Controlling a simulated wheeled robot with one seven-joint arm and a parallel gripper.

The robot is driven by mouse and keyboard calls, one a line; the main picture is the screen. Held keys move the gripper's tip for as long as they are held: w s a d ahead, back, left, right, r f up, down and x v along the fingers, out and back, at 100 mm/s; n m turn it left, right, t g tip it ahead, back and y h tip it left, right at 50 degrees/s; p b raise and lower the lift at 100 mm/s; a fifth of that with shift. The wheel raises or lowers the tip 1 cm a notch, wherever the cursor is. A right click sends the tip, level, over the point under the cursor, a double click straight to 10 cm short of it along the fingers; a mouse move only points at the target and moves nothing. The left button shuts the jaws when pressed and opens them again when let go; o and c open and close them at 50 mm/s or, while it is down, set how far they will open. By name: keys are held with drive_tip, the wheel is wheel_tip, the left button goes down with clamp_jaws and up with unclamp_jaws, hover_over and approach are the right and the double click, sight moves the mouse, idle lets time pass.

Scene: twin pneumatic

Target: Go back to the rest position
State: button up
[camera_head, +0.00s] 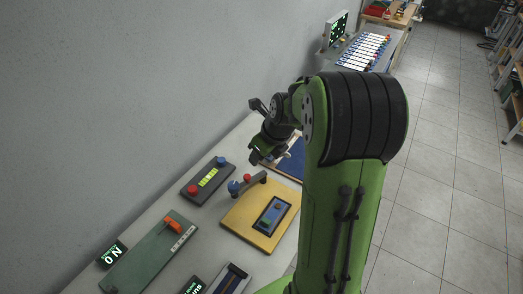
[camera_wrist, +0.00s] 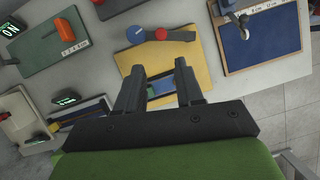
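My gripper (camera_wrist: 160,72) shows in the wrist view with its two dark fingers apart and nothing visible between them. It is over the yellow board (camera_wrist: 196,55), clear of the blue and red knobs as far as I can see. In the head view my gripper (camera_head: 262,154) is small and dark, at the end of my bent green arm, above the far part of the table. The yellow board also shows in the head view (camera_head: 236,217), with a dark inset panel (camera_head: 271,215) and a blue knob (camera_head: 234,187) and red knob (camera_head: 248,178) on a grey bar.
A green board with an orange handle (camera_head: 173,224) and a dark box with a yellow display (camera_head: 208,180) lie on the table. A blue board (camera_wrist: 268,40) is beside the yellow one. A wall borders the left; open tiled floor (camera_head: 440,180) lies right.

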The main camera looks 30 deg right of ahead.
drive_tip(key=shift+s+r, duration=0.15)
drive_tip(key=shift+r, duration=0.25)
drive_tip(key=s+a+r+n+h, duration=0.1)
drive_tip(key=s+a+r+n, duration=0.8)
drive_tip(key=n, duration=0.8)
drive_tip(key=s+a+n+t, duration=0.1)
drive_tip(key=s+a+n, duration=0.2)
drive_tip(key=s+n, duration=0.9)
drive_tip(key=n, duration=0.4)
drive_tip(key=shift+a+r, duration=0.25)
